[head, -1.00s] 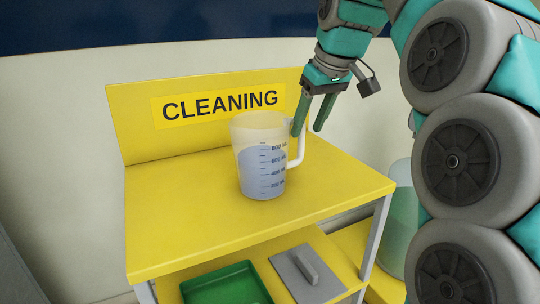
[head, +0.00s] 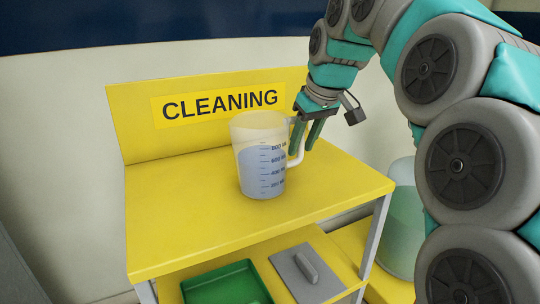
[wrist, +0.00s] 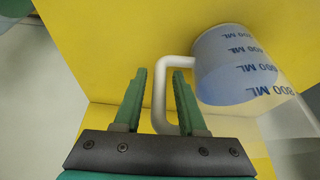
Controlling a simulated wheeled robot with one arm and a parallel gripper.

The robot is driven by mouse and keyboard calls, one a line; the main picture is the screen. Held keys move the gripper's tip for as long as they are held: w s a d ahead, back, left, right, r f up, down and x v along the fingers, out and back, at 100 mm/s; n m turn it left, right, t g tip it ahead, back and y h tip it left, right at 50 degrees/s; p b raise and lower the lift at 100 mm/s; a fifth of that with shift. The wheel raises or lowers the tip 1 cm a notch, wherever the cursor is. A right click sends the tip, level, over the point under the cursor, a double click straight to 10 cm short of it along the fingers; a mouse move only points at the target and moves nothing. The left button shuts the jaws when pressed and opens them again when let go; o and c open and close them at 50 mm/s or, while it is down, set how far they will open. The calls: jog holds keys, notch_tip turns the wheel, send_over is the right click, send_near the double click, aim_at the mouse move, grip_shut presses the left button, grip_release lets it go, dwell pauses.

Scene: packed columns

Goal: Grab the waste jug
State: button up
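The waste jug (head: 262,165) is a clear measuring jug with bluish liquid and volume marks, upright on the yellow cleaning cart (head: 165,225). Its white handle (head: 300,146) points to the right. The jug also shows at the right in the wrist view (wrist: 235,65). My gripper (head: 301,146) is at the handle, with its green fingers open. In the wrist view the gripper (wrist: 159,82) has one finger on each side of the handle's outer bar, with gaps visible. I cannot tell whether the far finger touches the jug wall.
A yellow back panel with a CLEANING sign (head: 220,106) stands behind the jug. The lower shelf holds a green tray (head: 228,284) and a grey lidded item (head: 306,268). A large translucent greenish container (head: 402,225) stands at the right. The cart top left of the jug is clear.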

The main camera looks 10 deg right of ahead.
grip_shut()
dwell(1.1)
